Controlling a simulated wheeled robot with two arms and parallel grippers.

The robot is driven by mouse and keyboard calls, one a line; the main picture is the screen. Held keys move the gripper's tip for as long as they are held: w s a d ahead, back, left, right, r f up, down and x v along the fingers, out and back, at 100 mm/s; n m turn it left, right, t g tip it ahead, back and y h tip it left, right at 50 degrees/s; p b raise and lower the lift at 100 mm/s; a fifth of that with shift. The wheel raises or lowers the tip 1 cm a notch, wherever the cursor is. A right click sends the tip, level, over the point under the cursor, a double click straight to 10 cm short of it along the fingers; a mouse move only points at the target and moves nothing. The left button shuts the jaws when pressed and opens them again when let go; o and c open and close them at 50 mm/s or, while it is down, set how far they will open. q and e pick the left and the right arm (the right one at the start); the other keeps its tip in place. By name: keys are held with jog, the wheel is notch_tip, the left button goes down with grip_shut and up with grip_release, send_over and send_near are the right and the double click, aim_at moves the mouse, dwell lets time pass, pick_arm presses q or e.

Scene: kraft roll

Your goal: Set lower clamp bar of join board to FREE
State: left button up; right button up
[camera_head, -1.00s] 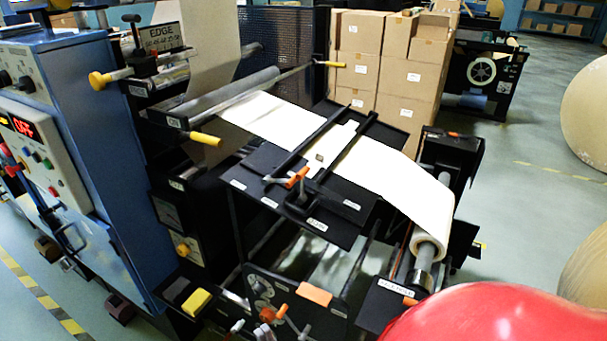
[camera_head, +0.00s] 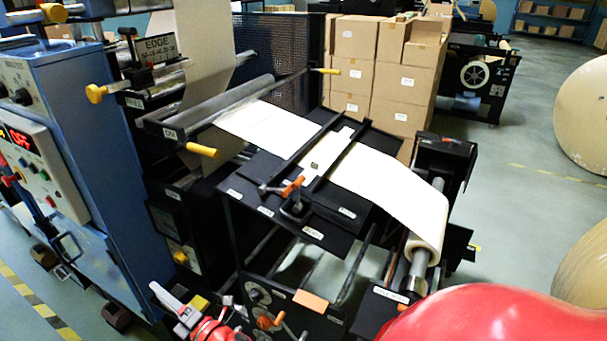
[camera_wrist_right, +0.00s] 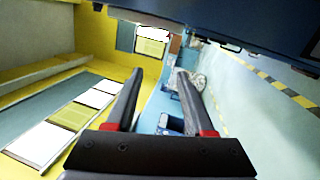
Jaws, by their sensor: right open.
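The join board (camera_head: 237,186) is a black plate in the middle of the head view, with a white web running across it. Two dark clamp bars lie across the web, a left one (camera_head: 310,143) and a right one (camera_head: 340,153). A lever with an orange handle (camera_head: 293,187) sits at their near ends; I cannot tell which bar it belongs to. The small labels are unreadable. My right gripper (camera_head: 168,300) is low at the left, apart from the board. In the wrist view its two dark fingers (camera_wrist_right: 160,75) are apart and empty. My left gripper is out of view.
A blue cabinet (camera_head: 95,150) with a red OFF display stands at the left. Yellow-ended handles (camera_head: 203,150) stick out beside the board. A paper roll (camera_head: 428,240) sits at the right end. Cardboard boxes (camera_head: 398,78) stand behind. Open floor is at the right.

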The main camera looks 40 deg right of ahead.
jog(key=w+d+r+n+g+h, duration=0.1)
jog(key=w+d+n+h, duration=0.1)
jog(key=w+d+h, duration=0.4)
jog(key=m+g+h+p, duration=0.2)
jog(key=m+g+h, duration=0.3)
jog(key=g+h, duration=0.95)
send_near(304, 177)
jog(key=w+d+f+t+p, duration=0.1)
jog(key=d, duration=0.2)
jog(key=w+d+f+t+h+p, duration=0.1)
jog(key=d, duration=0.2)
jog(key=w+d+f+t+h+p, duration=0.1)
jog(key=d, duration=0.3)
jog(key=shift+w+f+n+h+p, duration=0.25)
jog(key=shift+w+f+n+p, duration=0.05)
jog(key=shift+f+p, duration=0.1)
grip_shut()
